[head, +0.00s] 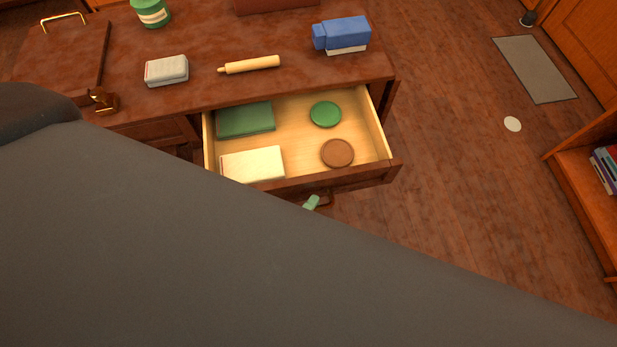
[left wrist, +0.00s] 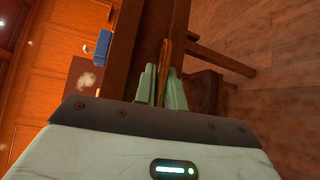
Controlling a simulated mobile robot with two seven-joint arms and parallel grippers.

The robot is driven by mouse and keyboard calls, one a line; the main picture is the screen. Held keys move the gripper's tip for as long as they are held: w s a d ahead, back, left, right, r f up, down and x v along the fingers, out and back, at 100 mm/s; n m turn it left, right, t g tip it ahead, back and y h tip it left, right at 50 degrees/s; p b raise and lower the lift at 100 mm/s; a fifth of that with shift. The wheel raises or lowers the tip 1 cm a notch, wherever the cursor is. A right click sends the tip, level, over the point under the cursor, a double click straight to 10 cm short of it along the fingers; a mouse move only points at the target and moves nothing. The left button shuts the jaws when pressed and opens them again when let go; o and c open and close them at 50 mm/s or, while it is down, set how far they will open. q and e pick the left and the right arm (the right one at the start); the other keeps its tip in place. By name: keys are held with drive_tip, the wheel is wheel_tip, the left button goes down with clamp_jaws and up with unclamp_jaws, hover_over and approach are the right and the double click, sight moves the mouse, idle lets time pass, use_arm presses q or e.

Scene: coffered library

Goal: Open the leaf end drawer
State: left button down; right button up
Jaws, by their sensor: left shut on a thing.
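The drawer (head: 393,166) is pulled well out from the dark wooden desk (head: 215,88) in the head view, with its pale interior exposed. In it lie a green book (head: 245,120), a cream book (head: 252,164), a green disc (head: 325,114) and a brown disc (head: 337,153). My left gripper (head: 311,203) is at the drawer's front, mostly hidden behind my own arm. In the left wrist view its pale green fingers (left wrist: 161,88) are closed around the drawer's handle (left wrist: 165,50). My right gripper is in neither view.
On the desk top are a blue-and-white object (head: 342,34), a rolling-pin-shaped object (head: 250,65), a grey box (head: 166,71) and a green tin (head: 151,12). The floor to the right is mostly clear, with a grey mat (head: 535,68) and a bookshelf (head: 585,195) at the edge.

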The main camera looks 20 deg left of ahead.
use_arm(q)
drive_tip(key=shift+s+d, duration=0.45)
drive_tip(key=shift+s, duration=0.25)
drive_tip(key=c, duration=1.5)
unclamp_jaws()
drive_tip(key=shift+p+v, duration=0.3)
drive_tip(key=shift+v, duration=3.6)
